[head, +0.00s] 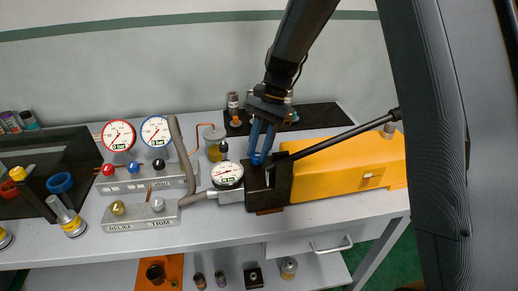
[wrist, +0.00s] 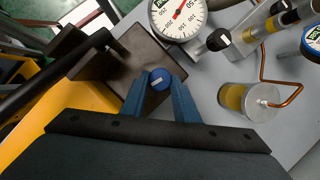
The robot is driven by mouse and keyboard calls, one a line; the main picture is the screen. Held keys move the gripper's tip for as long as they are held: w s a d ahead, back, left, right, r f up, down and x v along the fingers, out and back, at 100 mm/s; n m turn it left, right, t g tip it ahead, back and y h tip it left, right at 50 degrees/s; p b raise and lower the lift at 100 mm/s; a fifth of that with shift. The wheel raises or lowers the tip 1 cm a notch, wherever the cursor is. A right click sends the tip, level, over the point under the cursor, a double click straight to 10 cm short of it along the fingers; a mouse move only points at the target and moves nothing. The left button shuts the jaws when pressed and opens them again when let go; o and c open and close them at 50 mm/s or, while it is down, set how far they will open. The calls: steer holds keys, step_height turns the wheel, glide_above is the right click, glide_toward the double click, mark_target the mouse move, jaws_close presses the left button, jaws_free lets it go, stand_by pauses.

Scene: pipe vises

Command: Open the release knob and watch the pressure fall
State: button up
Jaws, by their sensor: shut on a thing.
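My gripper (head: 261,158) points down at the dark end block (head: 280,183) of the yellow hand pump (head: 345,170). In the wrist view its two blue fingers (wrist: 160,95) are shut on a round blue knob (wrist: 161,79) with a white line, at the edge of the dark block (wrist: 133,58). In the head view the fingers hide this knob. A white pressure gauge (head: 227,173) stands just left of the block. Its face and red needle also show in the wrist view (wrist: 180,14), cut by the top edge; I cannot read the value surely.
The black pump lever (head: 345,138) slants close to my gripper on the right. Two more gauges, one red-rimmed (head: 118,136) and one blue-rimmed (head: 155,132), stand over a grey valve block (head: 140,178). A black knob (head: 223,147) and a clear yellow-filled jar (head: 214,145) are close by.

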steer(key=shift+n, duration=0.6)
steer(key=o, duration=1.1)
steer(key=shift+c, duration=0.2)
steer(key=b+v, duration=0.2)
steer(key=v, duration=0.6)
steer(key=shift+a, duration=0.15)
